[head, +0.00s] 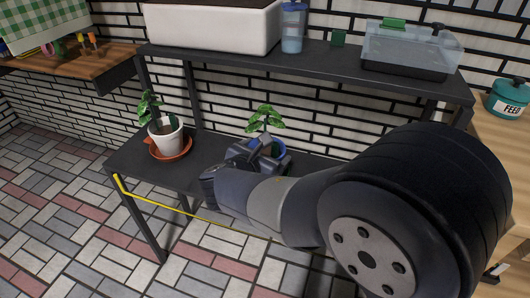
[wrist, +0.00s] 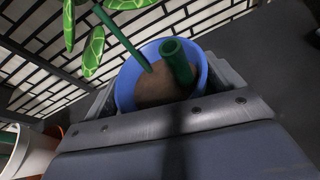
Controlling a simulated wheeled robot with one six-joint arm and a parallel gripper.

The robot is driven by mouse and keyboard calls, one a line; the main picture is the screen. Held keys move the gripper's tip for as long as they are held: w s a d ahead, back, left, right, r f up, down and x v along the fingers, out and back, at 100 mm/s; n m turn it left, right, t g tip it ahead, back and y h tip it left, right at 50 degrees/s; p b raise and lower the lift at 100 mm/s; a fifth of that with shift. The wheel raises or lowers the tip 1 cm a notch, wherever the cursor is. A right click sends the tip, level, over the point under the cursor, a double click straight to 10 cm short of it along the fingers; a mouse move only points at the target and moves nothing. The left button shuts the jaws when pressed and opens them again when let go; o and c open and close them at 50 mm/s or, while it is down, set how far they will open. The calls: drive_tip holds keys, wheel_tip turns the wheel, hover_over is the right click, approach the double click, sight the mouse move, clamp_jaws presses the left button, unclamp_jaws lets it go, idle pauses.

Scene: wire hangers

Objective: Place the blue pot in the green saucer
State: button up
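The blue pot (head: 279,146) holds a leafy green plant (head: 265,119) and is at the lower shelf, mostly hidden behind my gripper (head: 258,154) in the head view. In the wrist view the blue pot (wrist: 148,55) shows brown soil, a green stem and a thick green tube. My gripper's fingers lie against both sides of it, so it is shut on the pot. I cannot tell whether the pot rests on the shelf or is slightly raised. I see no green saucer in either view; my arm hides the lower shelf's right part.
A white pot (head: 167,138) with a plant stands in a terracotta saucer (head: 181,152) at the lower shelf's left. The upper shelf (head: 330,60) holds a white planter (head: 210,27), a blue cup (head: 292,30) and a clear box (head: 412,48). A yellow strip (head: 160,202) runs along the front.

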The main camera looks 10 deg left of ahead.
drive_tip(key=shift+o, duration=1.1)
drive_tip(key=shift+r, duration=0.15)
drive_tip(key=p+v, duration=0.4)
drive_tip(key=v, duration=0.8)
